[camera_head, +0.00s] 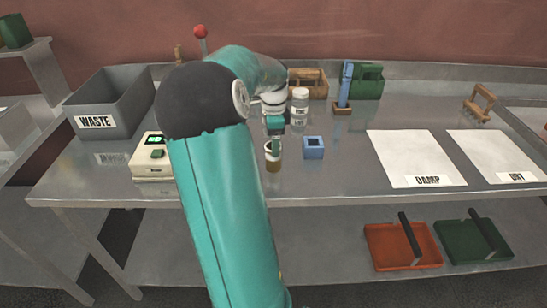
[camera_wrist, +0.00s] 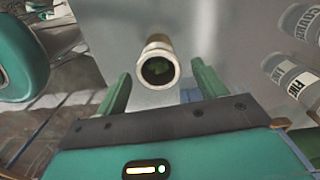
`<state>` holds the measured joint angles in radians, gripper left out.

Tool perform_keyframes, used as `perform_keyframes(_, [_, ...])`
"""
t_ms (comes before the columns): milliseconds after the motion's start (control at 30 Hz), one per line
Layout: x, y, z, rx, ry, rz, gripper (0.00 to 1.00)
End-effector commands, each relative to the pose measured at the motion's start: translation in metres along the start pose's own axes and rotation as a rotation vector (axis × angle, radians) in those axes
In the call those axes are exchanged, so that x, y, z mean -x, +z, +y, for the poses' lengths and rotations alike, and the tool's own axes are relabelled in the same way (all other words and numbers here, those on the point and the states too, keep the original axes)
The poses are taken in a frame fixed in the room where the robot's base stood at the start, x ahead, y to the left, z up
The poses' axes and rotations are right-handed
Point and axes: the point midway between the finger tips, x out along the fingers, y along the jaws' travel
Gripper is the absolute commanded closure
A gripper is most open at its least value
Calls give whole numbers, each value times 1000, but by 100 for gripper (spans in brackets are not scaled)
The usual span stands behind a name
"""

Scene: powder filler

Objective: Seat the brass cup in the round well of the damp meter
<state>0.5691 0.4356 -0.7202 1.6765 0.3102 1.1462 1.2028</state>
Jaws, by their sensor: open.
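The brass cup (camera_head: 273,161) stands upright on the steel bench, brownish with a pale rim and a dark inside. In the wrist view the cup (camera_wrist: 158,49) shows its open mouth between the two green fingers. My gripper (camera_head: 274,142) is just above and around the cup in the head view. In the wrist view my gripper (camera_wrist: 161,80) is open, with a gap on both sides of the cup. A cream box with a green screen, seemingly the damp meter (camera_head: 150,168), stands at left. My arm covers its right part, and I cannot see its round well.
A blue block (camera_head: 313,148) with a square hole stands right of the cup. A grey WASTE bin (camera_head: 120,98) is at left. White DAMP (camera_head: 412,158) and DRY (camera_head: 495,155) sheets lie at right.

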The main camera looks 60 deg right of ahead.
Motion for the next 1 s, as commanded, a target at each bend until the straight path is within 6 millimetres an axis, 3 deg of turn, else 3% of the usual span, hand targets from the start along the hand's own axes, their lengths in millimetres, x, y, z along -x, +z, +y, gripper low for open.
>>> perform_keyframes(233, [-37, 0, 2, 0, 3, 0, 30])
perform_keyframes(500, [-41, 0, 2, 1, 0, 0, 30])
perform_keyframes(533, [-41, 0, 2, 1, 0, 0, 32])
perform_keyframes(767, [-41, 0, 2, 1, 0, 0, 77])
perform_keyframes(1000, [-41, 0, 2, 1, 0, 0, 80])
